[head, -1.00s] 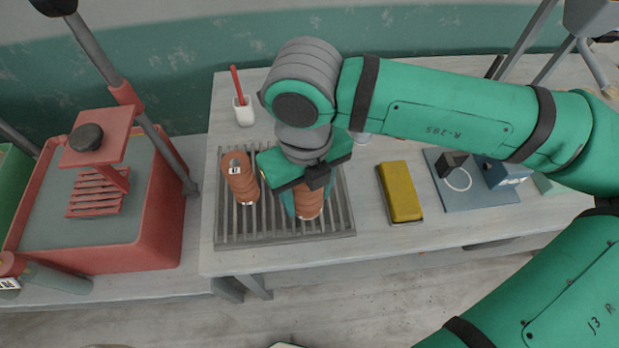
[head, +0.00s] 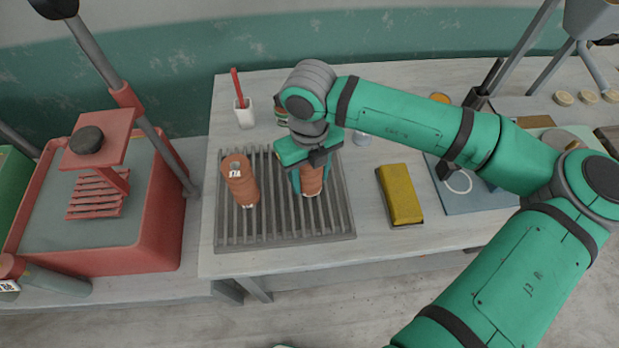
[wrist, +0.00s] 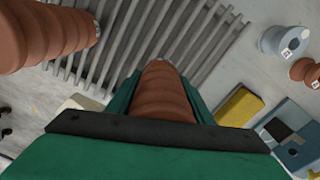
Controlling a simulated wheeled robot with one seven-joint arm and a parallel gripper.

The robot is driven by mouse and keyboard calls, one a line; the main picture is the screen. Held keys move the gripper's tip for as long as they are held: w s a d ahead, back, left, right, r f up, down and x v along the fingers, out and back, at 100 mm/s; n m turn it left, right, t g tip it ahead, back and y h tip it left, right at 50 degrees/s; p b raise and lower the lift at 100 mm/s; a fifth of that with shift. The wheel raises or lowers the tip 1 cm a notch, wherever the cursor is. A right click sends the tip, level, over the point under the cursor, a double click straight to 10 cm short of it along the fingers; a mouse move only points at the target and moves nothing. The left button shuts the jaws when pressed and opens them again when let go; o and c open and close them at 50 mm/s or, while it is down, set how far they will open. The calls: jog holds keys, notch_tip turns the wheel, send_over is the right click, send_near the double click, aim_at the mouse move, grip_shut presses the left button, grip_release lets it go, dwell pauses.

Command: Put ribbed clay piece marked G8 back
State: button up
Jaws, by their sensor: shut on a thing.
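My gripper (head: 311,172) is shut on a ribbed brown clay piece (head: 312,182) over the right half of the slatted grey rack (head: 285,238). The held piece points down between the fingers, also in the wrist view (wrist: 163,88). I cannot tell whether its lower end touches the slats, and no mark on it is readable. A second ribbed clay piece (head: 240,180) stands on the rack's left side, apart from my gripper. It has a small white tag low on its side, too small to read. It also shows at upper left in the wrist view (wrist: 45,38).
A yellow block (head: 401,195) lies right of the rack, with a blue board (head: 475,203) beyond it. A white cup (head: 244,114) with a red stick stands behind the rack. A red tub (head: 158,225) is at left. The rack's front strip is clear.

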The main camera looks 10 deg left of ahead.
aim_at(309, 170)
jog(key=shift+s+d+f, duration=0.1)
jog(key=shift+f, duration=0.65)
jog(key=shift+f, duration=0.15)
jog(key=o, duration=1.5)
notch_tip(309, 170, up, 12)
jog(key=shift+r, duration=0.2)
